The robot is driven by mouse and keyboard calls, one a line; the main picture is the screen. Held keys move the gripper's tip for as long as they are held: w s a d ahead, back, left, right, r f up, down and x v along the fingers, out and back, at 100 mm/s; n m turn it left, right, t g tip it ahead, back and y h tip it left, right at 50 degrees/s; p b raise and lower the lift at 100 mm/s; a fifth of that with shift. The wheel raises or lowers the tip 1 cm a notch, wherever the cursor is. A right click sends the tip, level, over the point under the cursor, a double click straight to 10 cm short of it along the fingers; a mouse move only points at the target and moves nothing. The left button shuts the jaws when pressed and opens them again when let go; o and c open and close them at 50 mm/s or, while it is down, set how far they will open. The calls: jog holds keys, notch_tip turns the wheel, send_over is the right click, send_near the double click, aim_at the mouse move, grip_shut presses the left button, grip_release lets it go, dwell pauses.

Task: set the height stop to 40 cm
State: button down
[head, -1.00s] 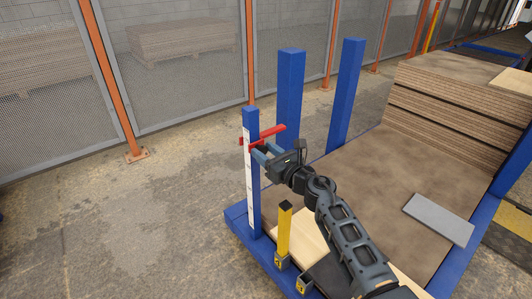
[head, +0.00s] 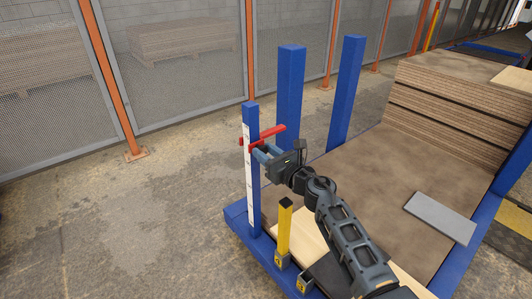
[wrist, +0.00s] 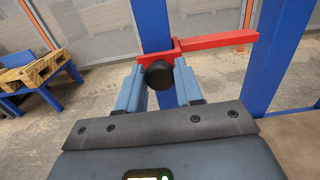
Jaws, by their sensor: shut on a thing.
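The height stop (head: 272,132) is a red bar on a collar around a blue post (head: 252,175) with a white scale strip (head: 248,180) on its front left side. It sits in the upper part of the post. In the wrist view the red stop (wrist: 218,41) has a round black knob (wrist: 158,75) facing me. My gripper (head: 259,152) is at the stop. In the wrist view its two fingers (wrist: 158,92) are on either side of the knob and shut on it. The scale's numbers are too small to read.
Two blue posts (head: 290,85) (head: 346,95) stand behind. A yellow post (head: 284,230) stands close to my arm. Stacked boards (head: 450,110) and a grey plate (head: 440,218) lie to the right. The floor to the left is clear before the mesh fence (head: 180,70).

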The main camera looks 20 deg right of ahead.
notch_tip(320, 180, down, 3)
jog(key=shift+b, duration=0.85)
jog(key=c, duration=0.8)
grip_release()
jog(key=shift+o, duration=0.2)
jog(key=shift+s, duration=0.1)
jog(key=p+v, duration=0.2)
jog(key=v, duration=0.5)
jog(key=shift+s, duration=0.3)
jog(key=shift+d+r, duration=0.1)
